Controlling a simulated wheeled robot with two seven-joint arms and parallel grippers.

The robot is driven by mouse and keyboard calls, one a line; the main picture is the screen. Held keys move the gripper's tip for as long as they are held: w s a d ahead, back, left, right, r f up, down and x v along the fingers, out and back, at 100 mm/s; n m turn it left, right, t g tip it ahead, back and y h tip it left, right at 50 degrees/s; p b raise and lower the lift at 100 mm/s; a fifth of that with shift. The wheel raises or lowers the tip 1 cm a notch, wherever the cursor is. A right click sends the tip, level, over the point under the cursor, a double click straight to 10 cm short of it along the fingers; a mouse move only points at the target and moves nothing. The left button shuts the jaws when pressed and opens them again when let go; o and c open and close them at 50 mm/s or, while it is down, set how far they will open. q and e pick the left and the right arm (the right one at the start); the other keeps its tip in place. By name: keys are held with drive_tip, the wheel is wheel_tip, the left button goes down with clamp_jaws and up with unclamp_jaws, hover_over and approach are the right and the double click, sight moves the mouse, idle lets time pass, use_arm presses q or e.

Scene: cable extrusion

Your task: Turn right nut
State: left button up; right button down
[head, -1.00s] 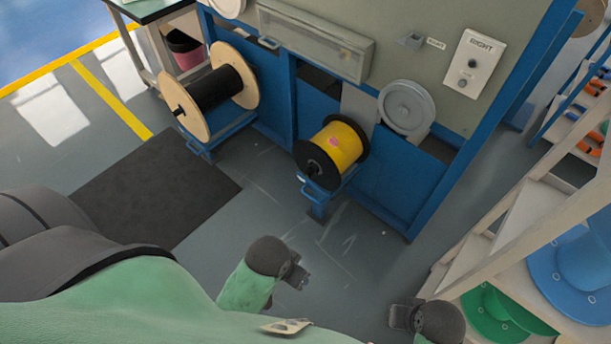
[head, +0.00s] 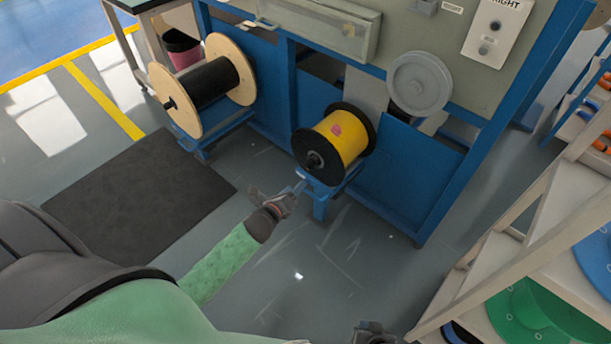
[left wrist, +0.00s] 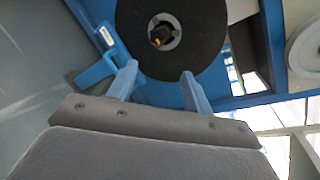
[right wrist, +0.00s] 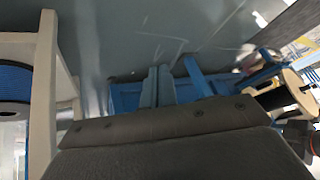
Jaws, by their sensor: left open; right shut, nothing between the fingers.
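The yellow spool (head: 345,138) with black flanges sits on the blue stand at the right. Its hub nut (head: 314,160) is a small dark piece at the flange centre. In the left wrist view the nut (left wrist: 162,36) shows dark with a yellow spot inside a grey ring on the black flange. My left gripper (head: 287,200) is open, in front of and below the spool; its fingers (left wrist: 159,78) lie below the nut in that view, with nothing between them. My right gripper (head: 373,330) is shut and empty at the bottom edge; its fingers (right wrist: 161,72) meet in the right wrist view.
A black-wound spool (head: 207,82) with wooden flanges stands at the left. A grey wheel (head: 420,82) is on the machine behind the yellow spool. A shelf (head: 505,230) with coloured spools is at the right.

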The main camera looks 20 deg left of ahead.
sight(306, 167)
use_arm(q)
drive_tip(key=shift+w+a+f+m+t+h+b, duration=0.1)
drive_tip(key=shift+w+f+m+t+h+b, duration=0.4)
drive_tip(key=shift+w+m, duration=1.35)
drive_tip(key=shift+w+d+f+m+t+h+b, duration=0.2)
drive_tip(key=shift+w+m+h+b, duration=0.5)
drive_tip(key=shift+w+m, duration=1.15)
drive_tip(key=shift+w+a+f+m+t+h+b, duration=0.3)
drive_tip(key=shift+w+m+h, duration=0.5)
drive_tip(key=shift+w+m, duration=1.05)
use_arm(e)
wheel_tip(306, 167, down, 9)
drive_tip(key=s+a+t, duration=0.1)
drive_tip(key=shift+a+f+y, duration=0.15)
drive_tip(key=shift+f+y, duration=0.05)
drive_tip(key=shift+y, duration=0.1)
use_arm(q)
drive_tip(key=shift+w+d+f+n, duration=0.1)
drive_tip(key=shift+w+n, duration=0.25)
use_arm(e)
drive_tip(key=shift+s, duration=0.15)
use_arm(q)
drive_tip(key=c, duration=1)
